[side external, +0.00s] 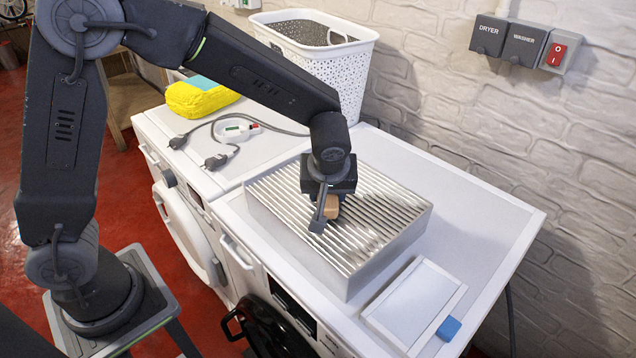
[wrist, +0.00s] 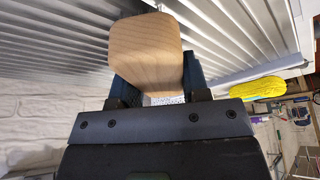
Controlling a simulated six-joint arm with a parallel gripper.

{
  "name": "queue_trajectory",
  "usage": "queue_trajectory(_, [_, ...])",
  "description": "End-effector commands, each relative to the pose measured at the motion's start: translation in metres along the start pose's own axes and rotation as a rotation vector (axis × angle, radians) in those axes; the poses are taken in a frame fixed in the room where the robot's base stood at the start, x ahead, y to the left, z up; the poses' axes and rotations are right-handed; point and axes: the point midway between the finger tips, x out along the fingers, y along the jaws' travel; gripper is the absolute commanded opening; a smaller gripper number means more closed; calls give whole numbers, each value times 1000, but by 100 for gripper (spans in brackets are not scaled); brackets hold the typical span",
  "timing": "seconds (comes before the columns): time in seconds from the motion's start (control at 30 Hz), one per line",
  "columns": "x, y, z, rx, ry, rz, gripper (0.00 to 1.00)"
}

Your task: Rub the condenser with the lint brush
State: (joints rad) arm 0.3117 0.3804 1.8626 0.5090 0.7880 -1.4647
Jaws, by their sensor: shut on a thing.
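The condenser (side external: 390,215) is a pale block with a ridged metallic top, lying on the right-hand white machine. Its ridges also fill the top of the wrist view (wrist: 50,35). My gripper (side external: 325,212) is over the middle of the ridged top, pointing down. It is shut on the lint brush (side external: 332,206), whose tan wooden back shows between the fingers in the wrist view (wrist: 147,50). The brush is at or very close to the ridges. Its underside is mostly hidden, so I cannot tell whether it touches them.
A flat white framed panel (side external: 415,300) with a blue tab (side external: 448,328) lies at the front right. On the left machine are a white basket (side external: 318,62), a yellow cloth bundle (side external: 200,97) and cables with plugs (side external: 215,160). The machine top is clear behind the condenser.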

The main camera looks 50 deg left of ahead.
Motion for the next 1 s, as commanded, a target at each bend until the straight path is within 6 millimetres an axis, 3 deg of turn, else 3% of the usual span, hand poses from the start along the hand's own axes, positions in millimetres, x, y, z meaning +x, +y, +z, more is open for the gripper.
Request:
queue_trajectory(0.4, [-11, 26, 27, 3, -1, 1, 23])
queue_trajectory(0.47, [-14, 26, 25, 0, 0, 1, 23])
queue_trajectory(0.57, [-36, 26, 16, -3, 2, 6, 23])
queue_trajectory(1.0, [-71, 26, 1, -1, -1, 2, 23])
